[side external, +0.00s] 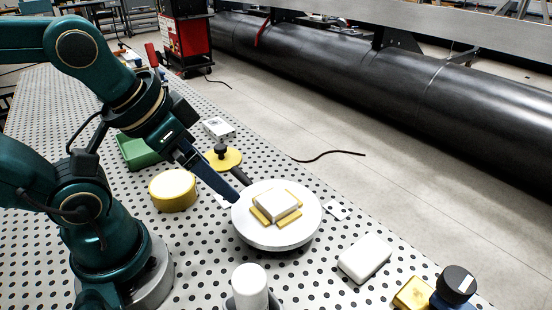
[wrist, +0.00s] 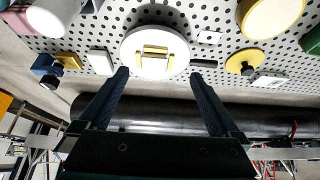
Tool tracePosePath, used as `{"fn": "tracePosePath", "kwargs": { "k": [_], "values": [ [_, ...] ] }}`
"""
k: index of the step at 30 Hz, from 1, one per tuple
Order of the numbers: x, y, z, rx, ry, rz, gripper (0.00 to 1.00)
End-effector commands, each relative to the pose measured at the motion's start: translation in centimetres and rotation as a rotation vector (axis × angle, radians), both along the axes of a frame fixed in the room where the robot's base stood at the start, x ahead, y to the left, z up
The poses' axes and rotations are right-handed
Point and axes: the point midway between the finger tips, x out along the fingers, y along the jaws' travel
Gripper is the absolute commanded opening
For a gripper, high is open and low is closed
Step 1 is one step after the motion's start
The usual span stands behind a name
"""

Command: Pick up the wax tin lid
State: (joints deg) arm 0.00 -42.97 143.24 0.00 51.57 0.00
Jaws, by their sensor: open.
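A yellow disc with a black knob (side external: 222,158) lies on the perforated table; it also shows in the wrist view (wrist: 240,62). A round yellow tin with a cream top (side external: 173,190) stands nearer my arm and is partly in the wrist view (wrist: 272,18). I cannot tell for certain which is the wax tin lid; the knobbed disc looks most like a lid. My gripper (wrist: 160,74) is open and empty. The other finger is hidden there.
A dark bar (wrist: 203,62) lies between plate and knobbed disc. A white box (side external: 364,258), yellow block (side external: 413,294), white cylinder (side external: 249,286), green bin (side external: 140,151) and white box (side external: 217,127) stand around.

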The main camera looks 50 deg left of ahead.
Motion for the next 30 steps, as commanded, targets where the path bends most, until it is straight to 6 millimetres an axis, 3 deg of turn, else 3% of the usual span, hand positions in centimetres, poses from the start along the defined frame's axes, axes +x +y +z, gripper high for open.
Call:
{"fn": "tracePosePath", "kwargs": {
  "k": [7,9,21,26,30],
  "values": [
    [0.0,0.0,0.0,0.0,0.0,0.0,0.99],
    [0.0,0.0,0.0,0.0,0.0,0.0,0.76],
    [-0.2,0.0,0.0,0.023,0.01,-0.043,0.76],
    [1.5,0.2,2.6,0.088,-0.015,-0.148,0.76],
    [4.1,1.5,4.5,0.141,0.021,-0.194,0.76]
  ]
}}
